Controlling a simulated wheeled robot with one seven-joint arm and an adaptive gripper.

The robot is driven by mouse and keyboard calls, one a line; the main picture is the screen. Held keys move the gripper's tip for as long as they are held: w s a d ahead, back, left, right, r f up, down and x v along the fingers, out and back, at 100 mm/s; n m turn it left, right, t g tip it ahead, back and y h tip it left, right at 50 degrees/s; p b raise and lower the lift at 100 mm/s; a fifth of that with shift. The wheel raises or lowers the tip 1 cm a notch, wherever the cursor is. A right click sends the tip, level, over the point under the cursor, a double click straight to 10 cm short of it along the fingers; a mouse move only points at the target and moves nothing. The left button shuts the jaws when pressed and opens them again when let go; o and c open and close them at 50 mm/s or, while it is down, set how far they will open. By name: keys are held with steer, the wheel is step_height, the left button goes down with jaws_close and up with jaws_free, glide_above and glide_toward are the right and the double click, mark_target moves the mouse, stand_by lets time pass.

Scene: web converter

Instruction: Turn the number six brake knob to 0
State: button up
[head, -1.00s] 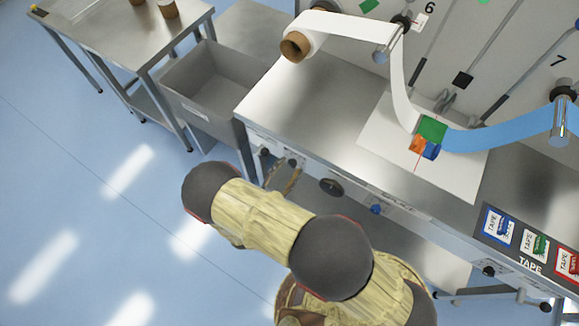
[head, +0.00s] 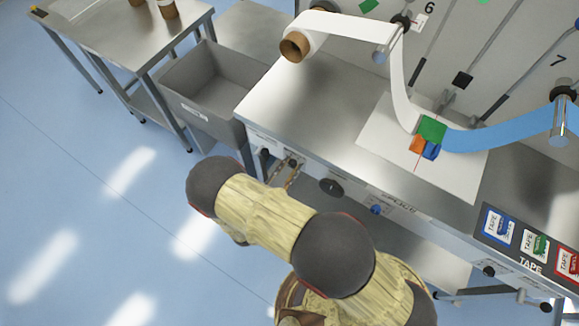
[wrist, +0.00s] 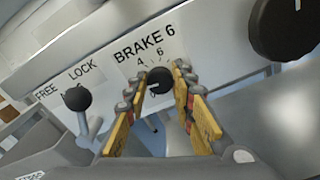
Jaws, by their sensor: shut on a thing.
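The brake six knob (wrist: 158,80) is a small dark round knob on the white panel, under the label "BRAKE 6". The numbers 4 and 6 show above it; I cannot see the 0. A small light mark shows on the knob's face, but its exact setting is hard to read. My gripper (wrist: 157,84) has its yellow-and-grey fingers on both sides of the knob, shut on it. In the head view the fingers of my gripper (head: 293,174) show small at the machine's front panel, partly behind my arm.
A lock lever with a black ball (wrist: 77,98) stands left of the knob. A large black knob (wrist: 285,25) sits to the right. In the head view are a grey bin (head: 215,85), a steel table (head: 120,30), and a white web roll (head: 296,45).

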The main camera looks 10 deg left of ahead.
jaws_close()
steer(key=shift+n, duration=0.4)
steer(key=n+p, duration=0.1)
steer(key=n, duration=0.3)
steer(key=shift+n, duration=0.4)
steer(key=n, duration=0.5)
steer(key=shift+p, duration=0.3)
steer(key=o, duration=0.8)
jaws_free()
steer(key=shift+o, duration=0.2)
